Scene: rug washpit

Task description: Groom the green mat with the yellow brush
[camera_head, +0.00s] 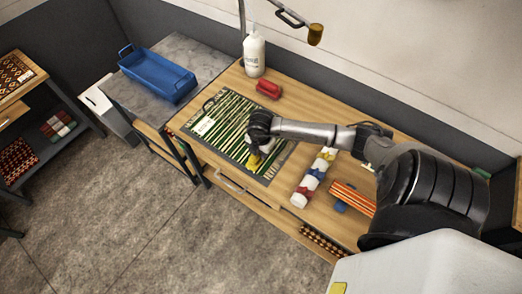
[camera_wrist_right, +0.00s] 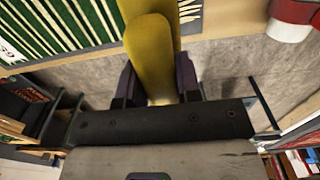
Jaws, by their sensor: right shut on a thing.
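The green mat (camera_head: 222,119) with pale stripes lies on a dark tray or board on the wooden bench in the head view. Its striped surface also shows at the upper left of the right wrist view (camera_wrist_right: 60,30). My right gripper (camera_head: 259,140) is over the lower right part of the mat. It is shut on the yellow brush (camera_wrist_right: 152,60), whose yellow body shows between the two fingers in the right wrist view. In the head view a bit of the yellow brush (camera_head: 253,161) shows just below the gripper. Whether its bristles touch the mat is hidden. My left gripper is not in view.
A white bottle (camera_head: 254,55) and a red object (camera_head: 268,89) stand behind the mat. A blue tub (camera_head: 157,75) sits on the grey table at left.

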